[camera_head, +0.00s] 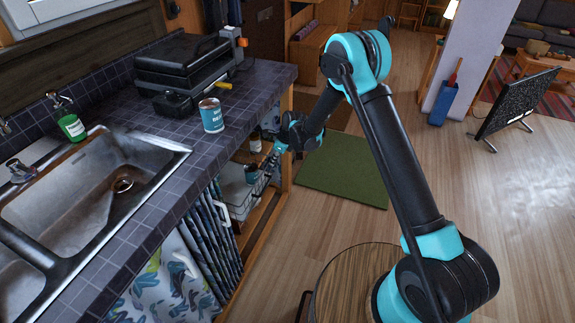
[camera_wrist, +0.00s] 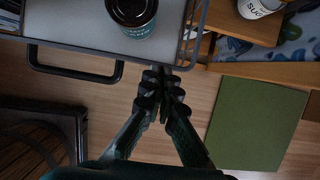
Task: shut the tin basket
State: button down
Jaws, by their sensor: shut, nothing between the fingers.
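The tin basket (camera_head: 235,192) is a wire pull-out basket below the counter, and it stands out from the cabinet. In the wrist view the basket (camera_wrist: 75,45) fills the upper left, with its dark loop handle (camera_wrist: 75,72) on its near edge. A dark tin (camera_wrist: 133,14) stands in it, and the tin also shows in the head view (camera_head: 252,172). My gripper (camera_wrist: 166,78) is shut and empty, its fingertips close to the basket's front edge, right of the handle. Whether they touch cannot be told. In the head view my gripper (camera_head: 264,176) partly hides the basket.
A white labelled tin (camera_wrist: 259,8) sits on a wooden shelf at the upper right of the wrist view. A green mat (camera_head: 345,181) lies on the floor. A patterned curtain (camera_head: 208,240) hangs beside the basket. A blue tin (camera_head: 211,116) stands on the counter above.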

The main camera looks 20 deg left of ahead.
jog(key=shift+w+a, duration=0.2)
jog(key=shift+a, duration=2.35)
jog(key=v, duration=0.2)
jog(key=d+v, duration=0.1)
jog(key=v, duration=0.2)
jog(key=d, duration=1)
jog(key=y, duration=0.5)
send_near(265, 170)
jog(key=x, duration=0.7)
jog(key=shift+a+r, duration=0.1)
jog(key=shift+a, duration=0.05)
jog(key=a, duration=0.3)
jog(key=shift+w, duration=0.15)
jog(key=shift+a, duration=0.5)
